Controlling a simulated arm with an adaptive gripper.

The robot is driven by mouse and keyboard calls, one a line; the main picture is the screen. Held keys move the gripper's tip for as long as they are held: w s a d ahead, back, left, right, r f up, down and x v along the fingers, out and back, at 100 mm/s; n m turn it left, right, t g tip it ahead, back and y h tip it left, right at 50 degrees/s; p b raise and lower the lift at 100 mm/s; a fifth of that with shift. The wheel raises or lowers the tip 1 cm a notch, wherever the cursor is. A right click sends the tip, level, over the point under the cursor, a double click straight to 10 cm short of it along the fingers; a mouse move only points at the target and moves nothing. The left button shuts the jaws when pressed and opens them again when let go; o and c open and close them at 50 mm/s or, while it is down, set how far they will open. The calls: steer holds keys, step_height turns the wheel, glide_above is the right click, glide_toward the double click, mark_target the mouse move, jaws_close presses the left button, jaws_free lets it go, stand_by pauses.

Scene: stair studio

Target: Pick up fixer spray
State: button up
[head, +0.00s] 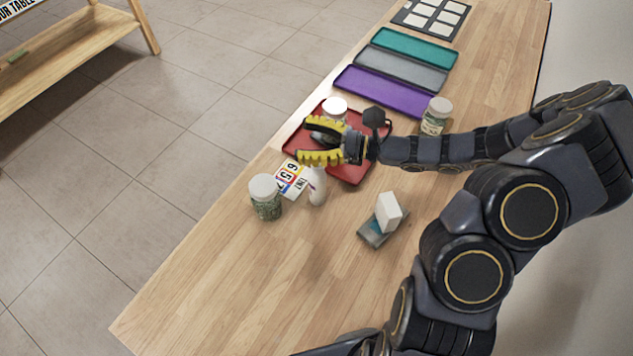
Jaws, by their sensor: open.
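My gripper (312,141) has yellow fingers spread apart over the red tray and points to the left. It is open, and I see nothing held between the fingers. A small white bottle-like item (318,187) stands on the table just in front of the lower finger; its top is partly hidden by the gripper. It may be the fixer spray, but I cannot read a label. A white-lidded jar (335,106) stands behind the upper finger, partly hidden.
A white-lidded jar (265,197) stands near the table's left edge, beside a numbered card (290,176). A white block (388,211) rests on a blue-grey piece. Another jar (437,116) stands behind my arm. Purple (381,92), grey and teal trays lie farther back. The near tabletop is clear.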

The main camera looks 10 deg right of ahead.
mark_target(317, 176)
steer(key=d+f+m+t, duration=0.1)
steer(key=w+d+f+m+t+h, duration=0.1)
steer(key=m, duration=0.1)
steer(key=shift+w+d+f, duration=0.15)
steer(key=shift+d, duration=0.25)
steer(key=shift+d+f+t, duration=0.2)
steer(key=shift+f+t, duration=0.1)
steer(key=shift+f, duration=1.45)
step_height(317, 176, down, 4)
steer(key=shift+a+r, duration=0.1)
steer(key=x, duration=0.3)
steer(key=shift+r, duration=0.1)
jaws_close()
